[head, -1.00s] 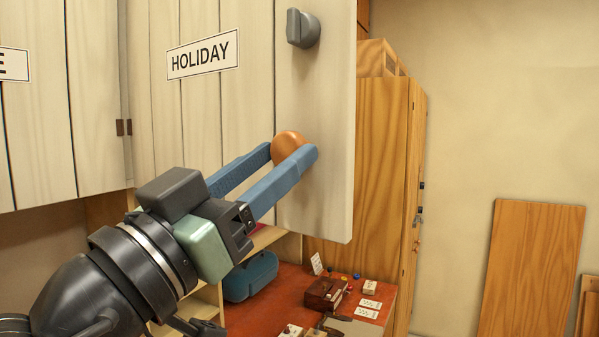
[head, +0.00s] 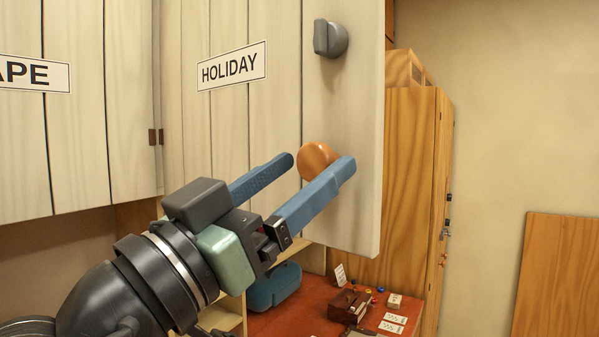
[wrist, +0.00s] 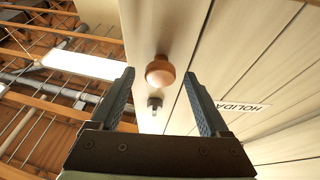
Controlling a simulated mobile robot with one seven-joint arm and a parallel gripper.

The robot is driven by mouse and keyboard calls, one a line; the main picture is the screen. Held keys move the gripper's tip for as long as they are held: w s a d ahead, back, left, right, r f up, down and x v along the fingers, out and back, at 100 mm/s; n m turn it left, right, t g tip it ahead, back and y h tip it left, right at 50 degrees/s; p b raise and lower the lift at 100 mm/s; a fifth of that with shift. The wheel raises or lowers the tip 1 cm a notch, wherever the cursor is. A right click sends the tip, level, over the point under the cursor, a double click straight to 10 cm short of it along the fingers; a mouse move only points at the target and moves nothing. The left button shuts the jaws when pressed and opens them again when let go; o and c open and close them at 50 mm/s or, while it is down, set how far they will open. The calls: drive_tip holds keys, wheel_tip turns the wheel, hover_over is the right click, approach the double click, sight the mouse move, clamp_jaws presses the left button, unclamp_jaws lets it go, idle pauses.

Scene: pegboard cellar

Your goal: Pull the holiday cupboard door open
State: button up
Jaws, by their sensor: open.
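The holiday cupboard door (head: 282,110) is pale planked wood with a HOLIDAY label (head: 232,67). It stands partly open, its right edge swung out from the cupboard front. A round orange-brown wooden knob (head: 318,160) sits low near that edge; it also shows in the wrist view (wrist: 160,72). My gripper (head: 319,163) is open, its blue fingers spread on either side of the knob. In the wrist view there are gaps between the knob and both fingers, and the knob sits at about the fingertips. The near finger hides part of the knob in the head view.
A grey turn-latch (head: 329,38) is above the knob. The neighbouring door (head: 80,140) hangs left of the hinges. Below are a red worktop (head: 310,302) with a blue case (head: 273,287) and small items. A wooden cabinet (head: 405,170) stands behind the door.

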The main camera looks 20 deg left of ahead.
drive_tip(key=b+v, duration=0.5)
drive_tip(key=v, duration=0.8)
